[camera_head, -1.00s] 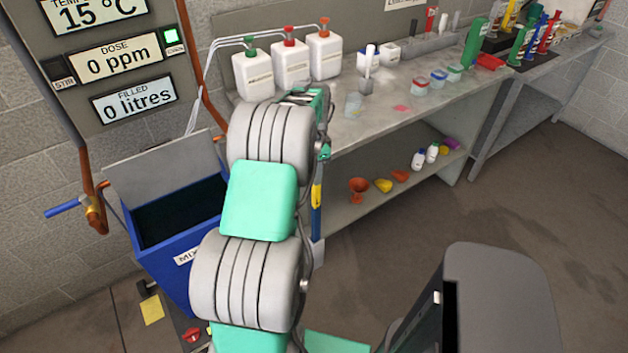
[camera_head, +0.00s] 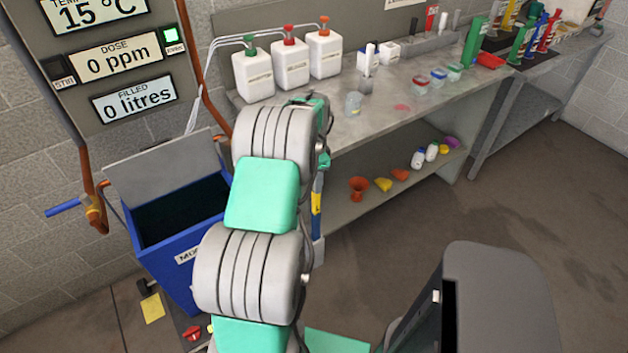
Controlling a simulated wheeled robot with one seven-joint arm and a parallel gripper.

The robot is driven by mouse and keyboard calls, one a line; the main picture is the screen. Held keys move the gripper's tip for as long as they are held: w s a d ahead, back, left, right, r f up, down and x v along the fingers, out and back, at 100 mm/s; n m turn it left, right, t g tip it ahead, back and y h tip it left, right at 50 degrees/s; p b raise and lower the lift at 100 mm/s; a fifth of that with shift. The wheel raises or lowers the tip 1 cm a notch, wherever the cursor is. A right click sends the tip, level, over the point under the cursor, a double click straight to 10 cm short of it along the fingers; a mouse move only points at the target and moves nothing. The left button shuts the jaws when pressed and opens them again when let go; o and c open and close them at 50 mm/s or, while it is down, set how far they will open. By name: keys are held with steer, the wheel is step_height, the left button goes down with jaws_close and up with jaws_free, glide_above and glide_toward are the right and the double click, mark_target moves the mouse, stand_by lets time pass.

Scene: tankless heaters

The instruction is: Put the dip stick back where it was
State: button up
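No dip stick can be made out for certain. My arm rises through the middle of the picture and bends away toward the bench. My gripper is hidden behind the arm links, so its fingers and anything in them do not show.
The grey workbench (camera_head: 425,110) carries white jugs (camera_head: 291,65), a clear beaker (camera_head: 353,104) and small lidded tubs (camera_head: 438,78). A blue mixing tank (camera_head: 180,255) stands open at left below the display panel (camera_head: 134,98). Floor (camera_head: 480,210) at right is clear.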

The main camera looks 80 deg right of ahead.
step_height(320, 180, up, 12)
steer(key=shift+b, duration=0.4)
steer(key=w+a+r+n+h, duration=0.1)
steer(key=w+a+r+n, duration=0.3)
steer(key=w+a, duration=0.55)
steer(key=w+a+r+n, duration=0.1)
steer(key=w+a+n, duration=0.55)
steer(key=w, duration=0.55)
steer(key=w+a+r+n+t, duration=0.1)
steer(key=w+a+n, duration=0.2)
steer(key=a, duration=0.6)
steer(key=w+a+n+t, duration=0.1)
steer(key=w+a+n, duration=0.25)
steer(key=a, duration=0.55)
steer(key=s+a+f+n, duration=0.1)
steer(key=s+a+n, duration=0.1)
steer(key=a+n, duration=0.3)
steer(key=s+a+f+n+t+y, duration=0.1)
steer(key=a+n, duration=0.5)
steer(key=a, duration=0.8)
steer(key=s+f, duration=0.1)
steer(key=s, duration=0.1)
steer(key=shift+s+a, duration=0.3)
steer(key=shift+s, duration=0.05)
